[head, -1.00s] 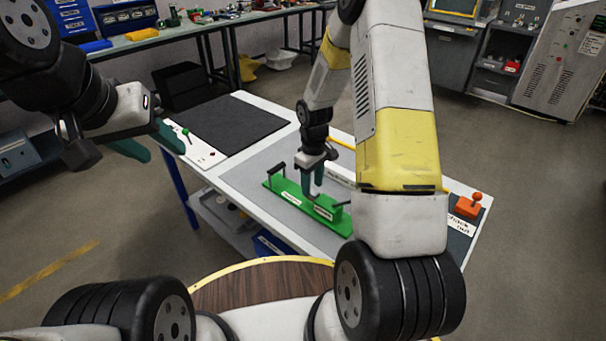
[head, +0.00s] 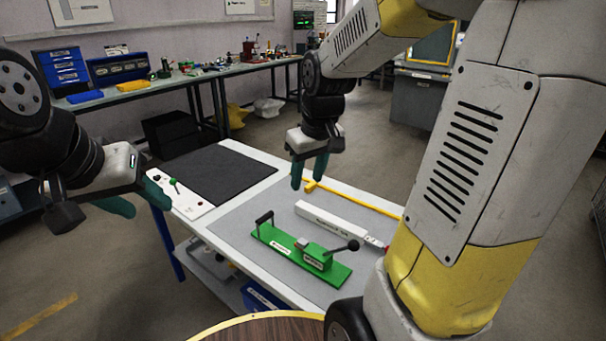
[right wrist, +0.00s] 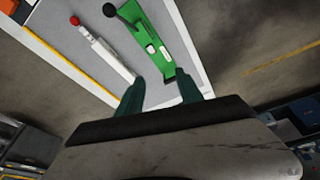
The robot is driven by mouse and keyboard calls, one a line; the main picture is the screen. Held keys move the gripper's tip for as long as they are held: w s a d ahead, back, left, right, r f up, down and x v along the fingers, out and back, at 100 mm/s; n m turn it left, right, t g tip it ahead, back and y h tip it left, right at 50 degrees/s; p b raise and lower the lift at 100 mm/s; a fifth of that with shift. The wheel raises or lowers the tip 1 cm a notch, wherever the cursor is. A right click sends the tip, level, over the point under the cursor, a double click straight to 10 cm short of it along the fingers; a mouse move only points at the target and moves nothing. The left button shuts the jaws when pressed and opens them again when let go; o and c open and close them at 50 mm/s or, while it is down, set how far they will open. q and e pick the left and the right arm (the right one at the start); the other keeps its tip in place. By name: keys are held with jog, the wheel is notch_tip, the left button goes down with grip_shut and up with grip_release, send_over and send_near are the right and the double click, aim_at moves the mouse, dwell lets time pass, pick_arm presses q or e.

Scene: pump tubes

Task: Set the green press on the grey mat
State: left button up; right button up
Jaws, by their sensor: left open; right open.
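The green press (head: 300,255) lies flat on the light grey mat (head: 235,225). It has a black handle at its left end and a black ball-ended lever at its right. It also shows in the right wrist view (right wrist: 150,47), beyond the fingertips. My right gripper (head: 309,172) is open and empty, raised above the table behind the press and apart from it. Its two green fingers show in the right wrist view (right wrist: 160,92) with nothing between them. My left gripper (head: 138,198) is open and empty, off the table's left side.
A white labelled bar (head: 335,220) with a red tip lies behind the press, with a yellow rod (head: 355,197) beyond it. A black mat (head: 220,172) and a white panel with a green-knobbed lever (head: 178,193) occupy the table's left part. A workbench stands behind.

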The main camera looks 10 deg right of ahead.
jog(key=s+r+m+t, duration=0.1)
jog(key=s+r, duration=0.2)
jog(key=s, duration=0.3)
jog(key=s+a+r+m+t+y, duration=0.1)
jog(key=s+r+m+t, duration=0.1)
jog(key=s+r, duration=0.2)
jog(key=s, duration=0.3)
jog(key=shift+a, duration=0.3)
dwell(0.3)
